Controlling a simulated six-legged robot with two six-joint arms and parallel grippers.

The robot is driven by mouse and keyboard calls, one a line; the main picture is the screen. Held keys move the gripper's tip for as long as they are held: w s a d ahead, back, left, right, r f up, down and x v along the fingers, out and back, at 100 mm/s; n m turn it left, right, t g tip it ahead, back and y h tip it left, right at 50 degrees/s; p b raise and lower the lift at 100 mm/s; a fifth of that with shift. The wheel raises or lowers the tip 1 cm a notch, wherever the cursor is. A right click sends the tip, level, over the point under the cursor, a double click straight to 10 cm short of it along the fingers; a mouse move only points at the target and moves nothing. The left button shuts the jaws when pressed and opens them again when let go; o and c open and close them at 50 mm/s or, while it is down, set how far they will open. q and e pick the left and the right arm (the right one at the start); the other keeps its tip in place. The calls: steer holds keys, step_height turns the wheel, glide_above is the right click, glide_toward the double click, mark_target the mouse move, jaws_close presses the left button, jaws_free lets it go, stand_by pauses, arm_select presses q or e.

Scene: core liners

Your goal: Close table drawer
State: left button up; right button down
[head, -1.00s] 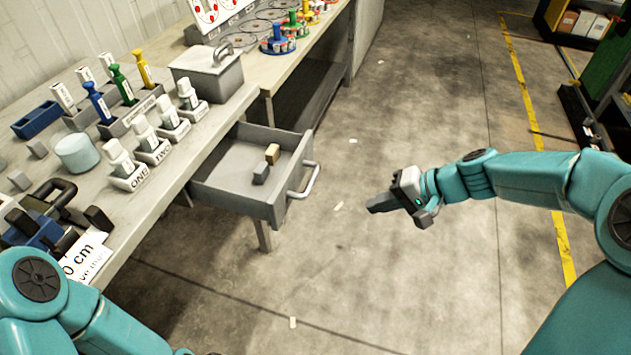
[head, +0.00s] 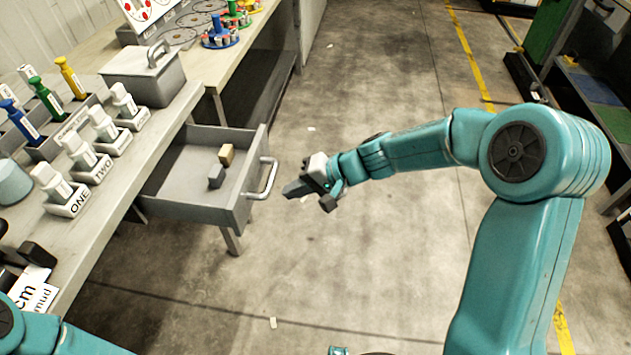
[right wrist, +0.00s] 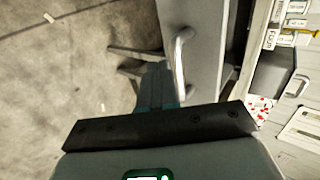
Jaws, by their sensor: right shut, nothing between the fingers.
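The grey table drawer (head: 185,208) is pulled out from the table in the head view. Its bar handle (head: 264,179) faces right; the handle also shows in the right wrist view (right wrist: 181,65). A tan block (head: 226,154) and a grey block (head: 216,176) lie inside the drawer. My right gripper (head: 290,190) is shut and empty, just right of the handle with a small gap. In the right wrist view my right gripper (right wrist: 165,128) sits below the handle. My left gripper is out of view; only part of my left arm shows at the lower left.
The grey tabletop (head: 110,190) holds a lidded metal box (head: 143,78), labelled holders with white-capped bottles, and coloured tools in a rack. A second table (head: 215,75) stands behind. A shelf unit (head: 590,85) stands far right.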

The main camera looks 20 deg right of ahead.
mark_target(270, 192)
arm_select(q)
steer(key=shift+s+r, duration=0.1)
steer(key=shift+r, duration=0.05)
arm_select(e)
steer(key=shift+w+a+f, duration=0.2)
steer(key=shift+w+a, duration=0.6)
steer(key=shift+a, duration=0.3)
